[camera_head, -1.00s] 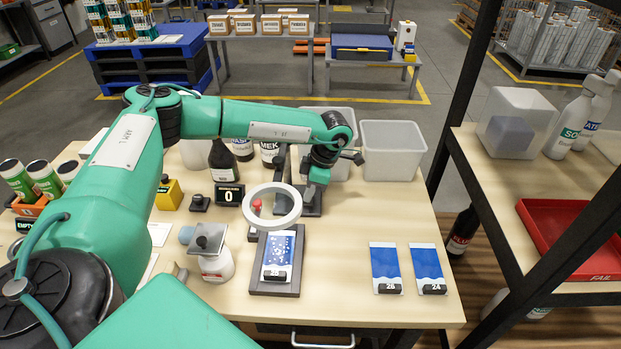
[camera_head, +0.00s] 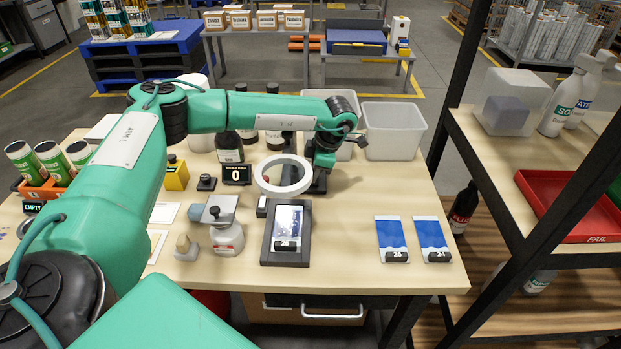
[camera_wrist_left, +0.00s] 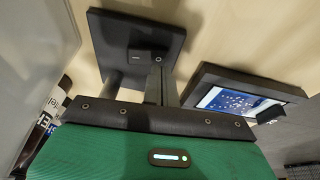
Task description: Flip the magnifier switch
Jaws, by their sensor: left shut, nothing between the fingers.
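The magnifier's white ring (camera_head: 283,175) stands over the table. The bottom of my left arm, at my left gripper (camera_head: 322,166), is close beside the dark magnifier stand (camera_head: 317,184). In the left wrist view the black base plate (camera_wrist_left: 112,42) carries a small dark raised block (camera_wrist_left: 143,53), possibly the switch. My shut, empty left gripper (camera_wrist_left: 160,85) reaches toward the plate; I cannot tell whether it touches. A blue, white-specked card labelled 25 (camera_head: 288,222) lies in a black tray (camera_head: 268,240). My right gripper is not in view.
Two more blue cards (camera_head: 391,234) lie to the right. A black counter (camera_head: 237,174) reads 0. A squat bottle (camera_head: 227,240) stands left of the tray. A shelf with a red tray (camera_head: 530,185) is on the right.

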